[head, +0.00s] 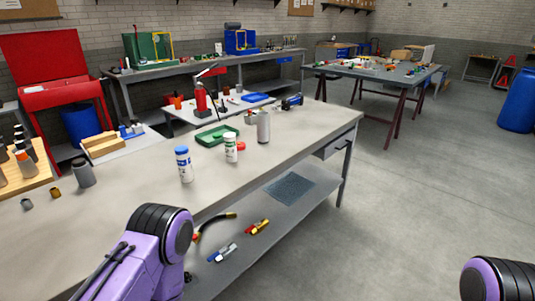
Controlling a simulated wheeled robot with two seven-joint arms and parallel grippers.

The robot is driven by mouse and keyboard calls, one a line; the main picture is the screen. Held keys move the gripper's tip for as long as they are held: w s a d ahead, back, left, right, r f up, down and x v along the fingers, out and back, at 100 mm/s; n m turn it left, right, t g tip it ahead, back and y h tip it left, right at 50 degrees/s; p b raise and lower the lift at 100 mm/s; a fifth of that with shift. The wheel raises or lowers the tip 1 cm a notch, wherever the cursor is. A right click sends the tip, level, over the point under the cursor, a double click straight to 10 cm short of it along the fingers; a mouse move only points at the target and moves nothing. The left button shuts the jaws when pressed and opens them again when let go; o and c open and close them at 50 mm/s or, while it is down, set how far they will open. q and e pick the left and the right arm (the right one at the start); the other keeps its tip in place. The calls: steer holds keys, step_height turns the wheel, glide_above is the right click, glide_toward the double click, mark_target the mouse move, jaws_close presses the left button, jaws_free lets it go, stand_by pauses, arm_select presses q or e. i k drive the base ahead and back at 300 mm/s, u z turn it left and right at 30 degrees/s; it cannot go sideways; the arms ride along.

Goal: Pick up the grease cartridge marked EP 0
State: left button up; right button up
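A white cartridge with a blue cap and blue label (184,167) stands upright on the near workbench. A white cartridge with green markings (231,149) stands upright to its right and a little farther back. A plain grey cylinder (263,128) stands beyond them. The label print is too small to read, so I cannot tell which is marked EP 0. Purple and black links of my two arms show at the bottom left and the bottom right corner. Neither gripper's fingers are in view.
The near workbench (130,197) has clear room around the cartridges. A grey metal cup (83,174) stands at left. Hoses and fittings (258,227) lie on the lower shelf (270,208).

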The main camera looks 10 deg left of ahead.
mark_target(230, 138)
steer(key=u, duration=1.45)
steer(key=k, duration=0.15)
steer(key=z, duration=2.55)
steer(key=i, duration=1.05)
steer(key=u, duration=0.6)
steer(key=i, duration=0.75)
steer(key=u, duration=0.8)
